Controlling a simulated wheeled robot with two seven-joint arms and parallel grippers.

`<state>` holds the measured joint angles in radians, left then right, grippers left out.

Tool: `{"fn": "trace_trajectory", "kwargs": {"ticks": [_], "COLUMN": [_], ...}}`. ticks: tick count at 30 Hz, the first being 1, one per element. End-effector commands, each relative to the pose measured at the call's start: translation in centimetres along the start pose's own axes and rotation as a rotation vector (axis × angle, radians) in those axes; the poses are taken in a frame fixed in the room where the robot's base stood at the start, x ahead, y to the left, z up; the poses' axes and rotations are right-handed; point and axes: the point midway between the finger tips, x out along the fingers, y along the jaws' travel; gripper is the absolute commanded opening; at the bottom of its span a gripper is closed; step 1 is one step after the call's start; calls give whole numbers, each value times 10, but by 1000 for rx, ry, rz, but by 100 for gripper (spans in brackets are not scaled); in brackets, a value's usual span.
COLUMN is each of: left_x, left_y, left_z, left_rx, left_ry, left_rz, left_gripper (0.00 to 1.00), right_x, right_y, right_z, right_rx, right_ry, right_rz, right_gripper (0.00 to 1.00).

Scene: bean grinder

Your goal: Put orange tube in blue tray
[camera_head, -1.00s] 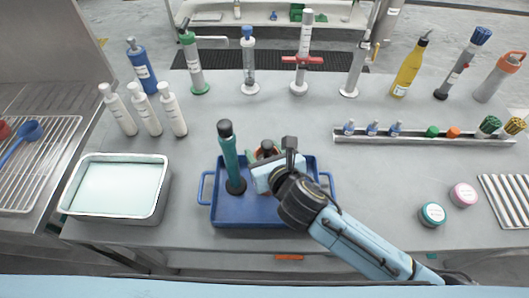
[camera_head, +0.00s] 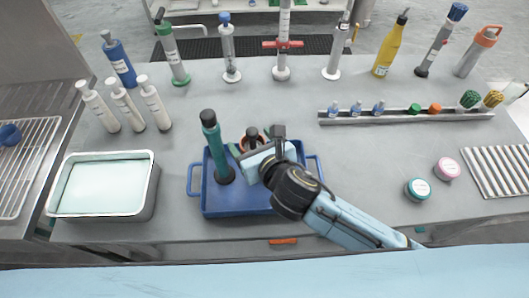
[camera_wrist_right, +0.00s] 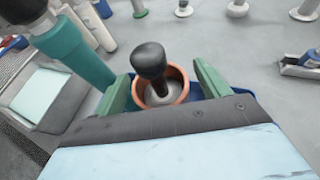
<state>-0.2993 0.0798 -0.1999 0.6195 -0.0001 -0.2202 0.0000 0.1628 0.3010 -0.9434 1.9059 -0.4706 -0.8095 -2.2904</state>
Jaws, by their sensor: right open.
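The orange tube (camera_head: 252,143) has a black-knobbed rod standing in its open top. In the wrist view its orange rim (camera_wrist_right: 176,76) shows around the rod, between the green fingers of my right gripper (camera_wrist_right: 163,88). My right gripper (camera_head: 254,150) is open around the tube, with gaps at its sides. The blue tray (camera_head: 240,205) lies at the table's front edge, under my gripper. The tube's base is hidden, so I cannot tell whether it touches the tray floor. My left gripper is not in view.
A teal tube (camera_head: 215,145) with a black top stands in the tray, left of my gripper. A pale-filled metal basin (camera_head: 150,185) is to the left. White bottles (camera_head: 155,103) stand behind it. A rack (camera_head: 390,117) and two small jars (camera_head: 418,189) are to the right.

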Motion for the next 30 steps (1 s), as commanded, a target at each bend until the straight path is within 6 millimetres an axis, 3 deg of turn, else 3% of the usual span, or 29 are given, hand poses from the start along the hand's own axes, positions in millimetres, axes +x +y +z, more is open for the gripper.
{"fn": "trace_trajectory", "kwargs": {"ticks": [9,15,30], "left_x": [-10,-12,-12], "left_y": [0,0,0], "left_z": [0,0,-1], "left_rx": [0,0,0], "left_ry": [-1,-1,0], "left_rz": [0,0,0], "left_gripper": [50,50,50], "right_x": [-69,-96,-104], "right_y": [0,0,0], "right_z": [1,0,0], "right_rx": [0,0,7], "right_ry": [1,1,1], "right_rz": [2,1,0], "right_gripper": [75,75,75]}}
